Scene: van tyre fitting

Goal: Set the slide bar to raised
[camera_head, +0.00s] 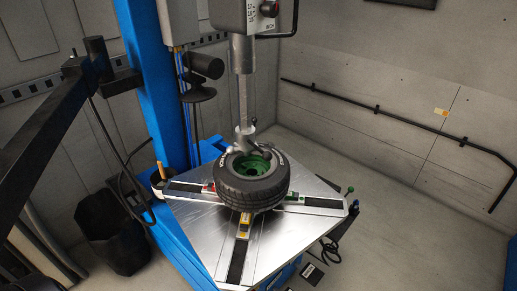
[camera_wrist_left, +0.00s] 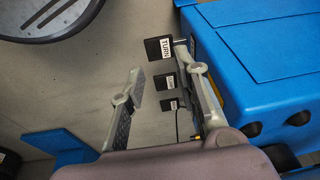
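The slide bar (camera_head: 243,95) is a grey vertical bar coming down from the grey head box (camera_head: 255,15) through a thicker sleeve. Its lower end, with the grey mount head (camera_head: 245,140), is at the rim of the tyre (camera_head: 252,184); whether it touches is not clear. The tyre has a green wheel (camera_head: 250,167) and lies flat on the metal clamping table. My left gripper (camera_wrist_left: 165,85) is open and empty in the left wrist view, above the floor near the pedals. The slide bar is not in that view. My right gripper is not in view.
The clamping table (camera_head: 198,225) has several jaws. A blue column (camera_head: 150,80) stands behind it, and a black bin (camera_head: 115,238) is at left. In the left wrist view, pedals, one marked TURN (camera_wrist_left: 160,48), are beside the blue machine body (camera_wrist_left: 265,80). Floor at right is clear.

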